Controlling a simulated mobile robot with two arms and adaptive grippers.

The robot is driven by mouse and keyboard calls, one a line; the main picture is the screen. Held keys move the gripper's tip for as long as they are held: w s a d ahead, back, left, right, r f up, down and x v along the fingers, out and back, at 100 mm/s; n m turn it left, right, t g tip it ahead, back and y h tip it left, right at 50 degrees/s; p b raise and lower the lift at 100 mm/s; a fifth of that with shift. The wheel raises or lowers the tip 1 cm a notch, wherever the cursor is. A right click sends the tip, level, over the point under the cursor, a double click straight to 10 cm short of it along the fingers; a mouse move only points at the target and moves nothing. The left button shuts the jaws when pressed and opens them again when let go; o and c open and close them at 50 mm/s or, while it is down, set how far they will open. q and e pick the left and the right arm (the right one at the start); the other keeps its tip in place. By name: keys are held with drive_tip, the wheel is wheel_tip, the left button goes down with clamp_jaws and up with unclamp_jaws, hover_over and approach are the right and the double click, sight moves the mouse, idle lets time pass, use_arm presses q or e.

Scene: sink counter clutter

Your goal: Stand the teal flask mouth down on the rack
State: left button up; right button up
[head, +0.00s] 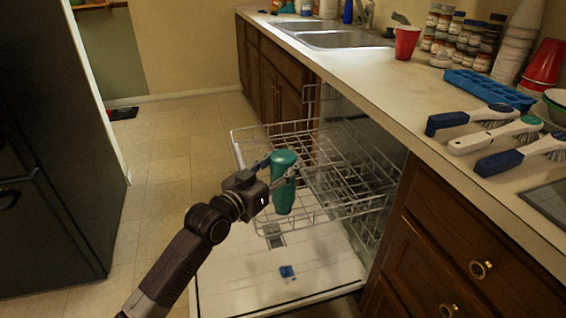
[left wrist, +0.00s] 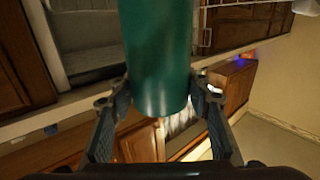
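The teal flask (head: 284,186) is held upright in my left gripper (head: 272,178), at the left part of the pulled-out wire rack (head: 352,176) in the head view. Its upper end looks wider than its lower end; I cannot make out the mouth. In the left wrist view the flask (left wrist: 158,60) lies between both fingers (left wrist: 158,97), which press against its sides. Whether its lower end touches the rack wires is unclear. My right gripper is not in view.
The open dishwasher door (head: 235,282) lies below the rack, with a small blue item (head: 287,272) on it. The counter (head: 400,88) at right carries brushes, a blue tray (head: 490,88), a red cup (head: 406,42) and jars.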

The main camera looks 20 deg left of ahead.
use_arm(q)
drive_tip(key=o, duration=0.5)
drive_tip(key=v, duration=1.2)
idle(0.3)
